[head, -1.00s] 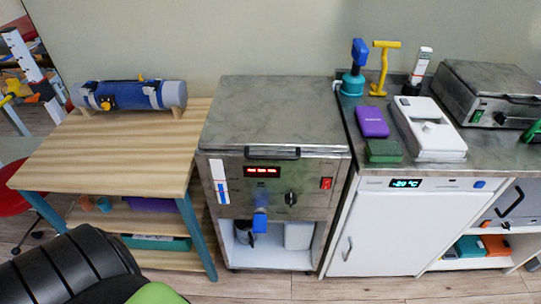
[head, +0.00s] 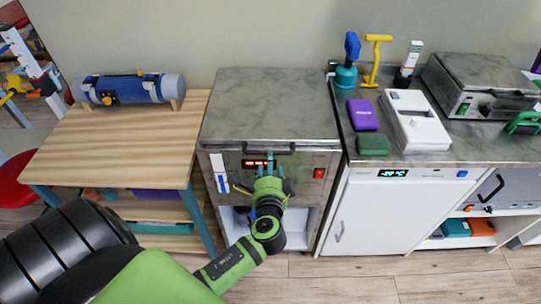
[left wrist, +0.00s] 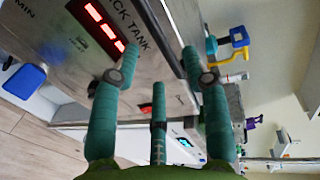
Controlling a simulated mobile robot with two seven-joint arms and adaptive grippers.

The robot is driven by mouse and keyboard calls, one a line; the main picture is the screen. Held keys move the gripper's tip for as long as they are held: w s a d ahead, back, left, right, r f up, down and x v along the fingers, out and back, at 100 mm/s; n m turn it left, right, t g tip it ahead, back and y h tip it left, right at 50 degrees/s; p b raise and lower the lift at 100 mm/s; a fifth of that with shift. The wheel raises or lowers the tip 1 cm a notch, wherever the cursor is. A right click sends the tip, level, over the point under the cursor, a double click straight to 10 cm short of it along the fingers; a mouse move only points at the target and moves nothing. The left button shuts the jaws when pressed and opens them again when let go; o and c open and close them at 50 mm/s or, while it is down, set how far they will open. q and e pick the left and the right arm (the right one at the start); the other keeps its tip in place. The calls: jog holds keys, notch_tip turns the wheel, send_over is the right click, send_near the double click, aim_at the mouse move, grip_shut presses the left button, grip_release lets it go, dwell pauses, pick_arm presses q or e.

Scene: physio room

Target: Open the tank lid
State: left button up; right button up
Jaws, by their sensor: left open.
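The tank (head: 215,165) is a steel cabinet with a red display (head: 255,163) on its front panel. Its flat grey lid (head: 270,105) lies shut on top, with a dark bar handle (head: 284,148) at the front edge. My left gripper (head: 269,163) is in front of the panel, just below the handle, and hides the dial and part of the display. In the left wrist view its teal fingers (left wrist: 160,52) are spread open with nothing held between them. The panel and red display (left wrist: 103,32) lie close beyond them. Whether a finger touches the handle cannot be told. My right gripper is out of view.
A wooden table (head: 125,135) with a blue roll (head: 130,89) stands left. A white fridge (head: 385,215) stands right, under a counter holding a purple box (head: 362,114), a green box (head: 373,145) and a white device (head: 415,120). Open floor lies in front.

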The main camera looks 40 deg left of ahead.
pick_arm(q)
jog(key=shift+p+x, duration=0.3)
jog(key=shift+x, duration=1.9)
grip_shut()
